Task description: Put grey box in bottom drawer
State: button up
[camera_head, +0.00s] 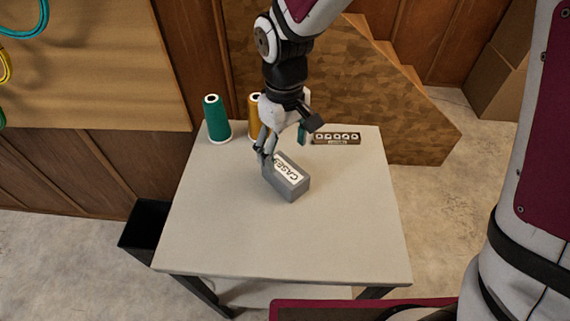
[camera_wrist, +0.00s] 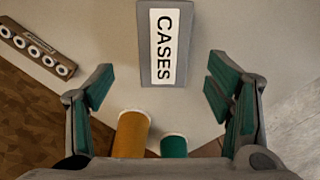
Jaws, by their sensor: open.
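The grey box (camera_head: 291,184) lies on the pale table top, with a white label reading "CASES" on its upper face. It also shows in the wrist view (camera_wrist: 144,45), at the top centre, beyond the fingertips. My gripper (camera_head: 283,146) is over the far end of the box in the head view. In the wrist view my gripper (camera_wrist: 158,85) has its green-padded fingers spread wide with nothing between them. No drawer is seen in either view.
The table (camera_head: 345,230) has clear room at its front and right. A green thread cone (camera_head: 217,120) and an orange thread cone (camera_head: 254,125) stand at the back left. A brown holder with several round holes (camera_head: 336,138) lies at the back. A black bin (camera_head: 146,225) is left of the table.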

aim_at(285, 168)
jog(key=shift+s+f+b, duration=0.2)
jog(key=shift+f+b, duration=0.1)
jog(key=shift+f, duration=1.45)
jog(key=shift+s+f+b, duration=0.2)
jog(key=shift+f+b, duration=0.05)
jog(key=shift+f, duration=1.45)
jog(key=shift+c, duration=0.3)
jog(key=c, duration=1.3)
jog(key=shift+r, duration=0.15)
jog(key=shift+c, duration=0.2)
